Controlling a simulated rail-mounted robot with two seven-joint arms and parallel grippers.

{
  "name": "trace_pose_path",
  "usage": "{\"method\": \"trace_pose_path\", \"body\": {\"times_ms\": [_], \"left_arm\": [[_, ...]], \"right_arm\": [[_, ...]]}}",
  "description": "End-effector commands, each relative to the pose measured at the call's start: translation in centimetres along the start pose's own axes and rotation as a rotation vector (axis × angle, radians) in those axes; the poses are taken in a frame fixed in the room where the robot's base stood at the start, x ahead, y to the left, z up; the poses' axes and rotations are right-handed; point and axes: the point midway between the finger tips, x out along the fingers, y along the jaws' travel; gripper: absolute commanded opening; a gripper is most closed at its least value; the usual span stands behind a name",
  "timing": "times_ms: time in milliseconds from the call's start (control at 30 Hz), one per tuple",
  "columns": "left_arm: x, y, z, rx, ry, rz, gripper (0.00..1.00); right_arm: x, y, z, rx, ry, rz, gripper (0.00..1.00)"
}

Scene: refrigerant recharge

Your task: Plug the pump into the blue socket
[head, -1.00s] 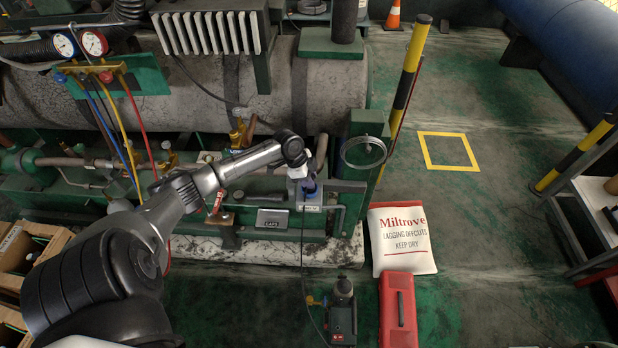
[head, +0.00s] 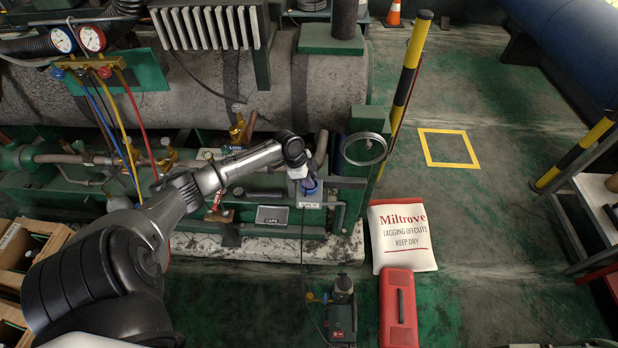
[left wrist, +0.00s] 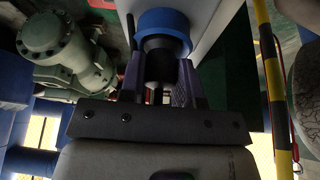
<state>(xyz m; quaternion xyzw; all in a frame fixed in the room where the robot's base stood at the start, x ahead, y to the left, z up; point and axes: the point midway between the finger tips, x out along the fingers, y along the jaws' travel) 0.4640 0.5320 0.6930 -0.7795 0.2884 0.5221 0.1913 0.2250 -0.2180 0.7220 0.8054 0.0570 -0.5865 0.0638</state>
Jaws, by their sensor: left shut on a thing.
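The vacuum pump (head: 342,315) stands on the floor in front of the machine skid. Its thin black cable (head: 302,240) rises to my left gripper (head: 302,180), which is at a grey socket box on the skid. In the left wrist view, the left gripper (left wrist: 160,90) is shut on the black plug (left wrist: 160,66). The blue socket (left wrist: 163,28) is a round blue collar directly ahead of the plug and in line with it. The plug's front end meets or overlaps the collar; I cannot tell how deep it sits. My right gripper is out of view.
A grey CAPS tray (head: 272,216) is left of the socket box. A round metal ring (head: 364,149) and a black-and-yellow post (head: 406,85) stand to the right. A white Miltrove sack (head: 402,237) and a red case (head: 398,310) lie on the floor.

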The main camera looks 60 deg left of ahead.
Motion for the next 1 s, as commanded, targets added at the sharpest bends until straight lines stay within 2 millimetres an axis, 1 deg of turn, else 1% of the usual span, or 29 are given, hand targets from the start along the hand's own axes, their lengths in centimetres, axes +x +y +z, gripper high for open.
{"method": "trace_pose_path", "body": {"times_ms": [33, 67, 333, 567, 667, 767, 1000], "left_arm": [[0.1, 0.0, 0.0, 0.0, 0.0, 0.0, 0.12], [0.1, 0.0, 0.0, 0.0, 0.0, 0.0, 0.33], [0.1, 0.0, 0.0, 0.0, 0.001, 0.0, 0.59], [0.0, 0.0, 0.0, 0.0, 0.0, 0.0, 0.6], [-0.5, 0.0, 0.0, 0.0, 0.0, -0.001, 0.6], [-1.7, -0.1, -0.1, 0.0, 0.0, -0.002, 0.6], [-6.4, 0.0, -0.1, 0.002, -0.002, -0.001, 0.6]], "right_arm": [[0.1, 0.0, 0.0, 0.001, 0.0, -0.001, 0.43], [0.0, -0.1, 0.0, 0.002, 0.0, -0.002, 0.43], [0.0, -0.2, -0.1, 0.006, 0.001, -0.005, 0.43], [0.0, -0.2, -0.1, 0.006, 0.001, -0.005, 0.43], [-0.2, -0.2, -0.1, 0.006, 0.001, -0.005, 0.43], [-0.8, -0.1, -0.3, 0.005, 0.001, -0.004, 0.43], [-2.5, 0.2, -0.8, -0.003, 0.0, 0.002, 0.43]]}}
